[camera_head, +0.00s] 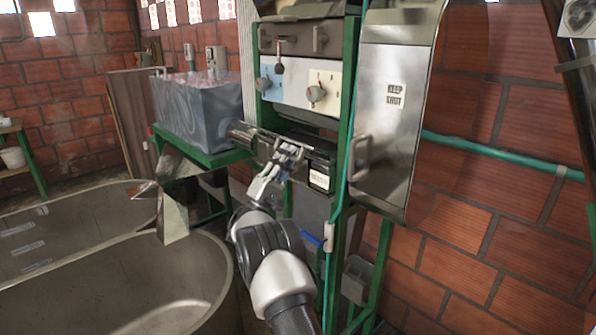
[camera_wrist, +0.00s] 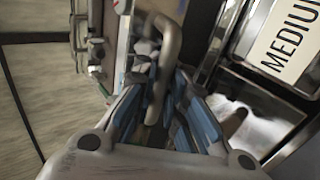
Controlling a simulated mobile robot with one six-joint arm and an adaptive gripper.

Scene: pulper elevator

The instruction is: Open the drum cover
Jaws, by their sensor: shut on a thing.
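My gripper (camera_head: 284,160) is at the front of the green-framed machine, against the shiny metal drum cover (camera_head: 262,138). In the wrist view my gripper (camera_wrist: 160,105) has its blue-padded fingers closed around a curved grey metal handle (camera_wrist: 166,40). In the head view my fingers largely hide the handle. I cannot tell whether the cover is lifted at all.
A label reading "MEDIU..." (camera_wrist: 290,42) is right of the handle. A tall metal door marked "KEEP SHUT" (camera_head: 392,110) stands at the right. A large grey basin (camera_head: 130,290) fills the lower left.

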